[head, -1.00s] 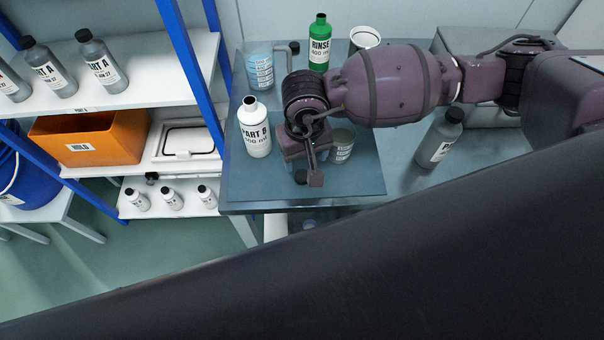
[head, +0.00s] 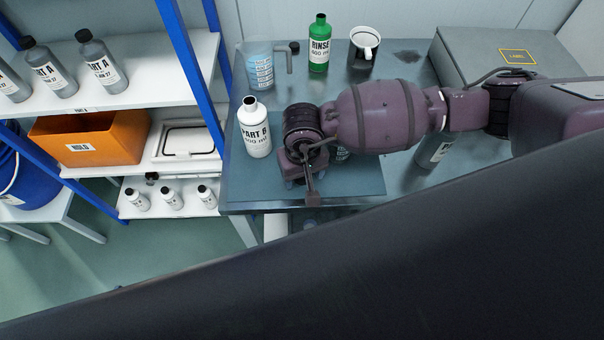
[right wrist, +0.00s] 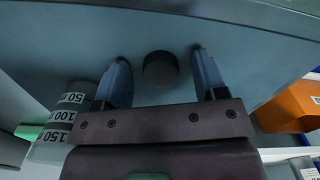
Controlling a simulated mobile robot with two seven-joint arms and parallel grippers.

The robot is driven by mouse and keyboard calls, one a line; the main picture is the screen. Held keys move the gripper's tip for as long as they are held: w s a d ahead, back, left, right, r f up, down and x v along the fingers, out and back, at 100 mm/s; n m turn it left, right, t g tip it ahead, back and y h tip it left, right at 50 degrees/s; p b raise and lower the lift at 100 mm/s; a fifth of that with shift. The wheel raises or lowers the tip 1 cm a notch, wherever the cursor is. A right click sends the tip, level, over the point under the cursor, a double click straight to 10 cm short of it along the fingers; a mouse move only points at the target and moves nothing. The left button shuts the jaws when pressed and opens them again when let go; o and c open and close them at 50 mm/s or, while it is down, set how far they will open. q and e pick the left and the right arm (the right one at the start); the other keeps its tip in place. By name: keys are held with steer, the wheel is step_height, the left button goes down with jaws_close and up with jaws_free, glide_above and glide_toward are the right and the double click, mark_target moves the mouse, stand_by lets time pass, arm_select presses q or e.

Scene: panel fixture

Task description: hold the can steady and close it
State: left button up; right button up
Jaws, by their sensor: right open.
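The white PART B bottle (head: 255,130), the likely can, stands upright on the blue mat, its neck bare of a cap. A black round cap (right wrist: 160,69) lies on the mat in the right wrist view. My right gripper (head: 297,183) is low over the mat, to the right of and nearer than the bottle. Its fingers are open, one on each side of the cap, with gaps on both sides. In the head view the gripper hides the cap. My left gripper is not in view.
A graduated cup (right wrist: 65,125) stands beside the right gripper; my arm mostly hides it in the head view. A grey bottle (head: 434,150) and grey case (head: 490,55) are right.

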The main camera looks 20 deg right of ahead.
stand_by(0.3)
steer(key=c, duration=1)
steer(key=shift+r, duration=0.1)
step_height(320, 180, up, 20)
steer(key=shift+p, duration=0.3)
